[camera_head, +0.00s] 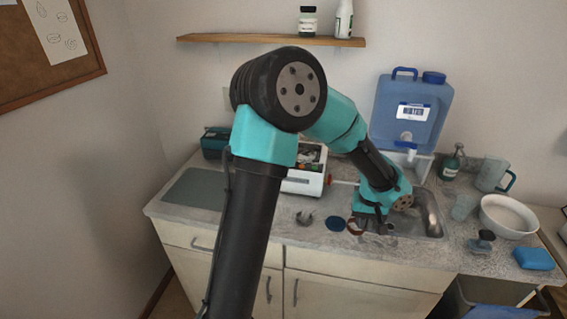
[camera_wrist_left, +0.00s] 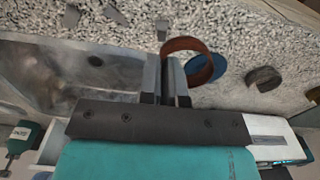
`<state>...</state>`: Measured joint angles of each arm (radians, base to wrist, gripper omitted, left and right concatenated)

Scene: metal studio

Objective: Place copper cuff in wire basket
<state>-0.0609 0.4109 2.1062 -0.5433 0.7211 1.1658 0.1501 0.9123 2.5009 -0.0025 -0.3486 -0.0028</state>
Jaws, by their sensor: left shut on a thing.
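The copper cuff (camera_wrist_left: 184,43) is an open brown band. In the left wrist view its near edge is between the fingertips of my left gripper (camera_wrist_left: 166,72), which is shut on it. In the head view the gripper (camera_head: 371,226) is low at the front edge of the sink, and the cuff (camera_head: 353,227) shows as a small brown band on its left side. The fingers are partly hidden by the wrist. I cannot make out a wire basket in either view. My right gripper is not in view.
A dark blue disc (camera_head: 336,223) and a grey cuff-like piece (camera_head: 305,219) lie on the counter left of the gripper. The metal sink (camera_head: 428,213) is beside it. A white bowl (camera_head: 508,215), blue block (camera_head: 534,258) and water container (camera_head: 411,110) stand right and behind.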

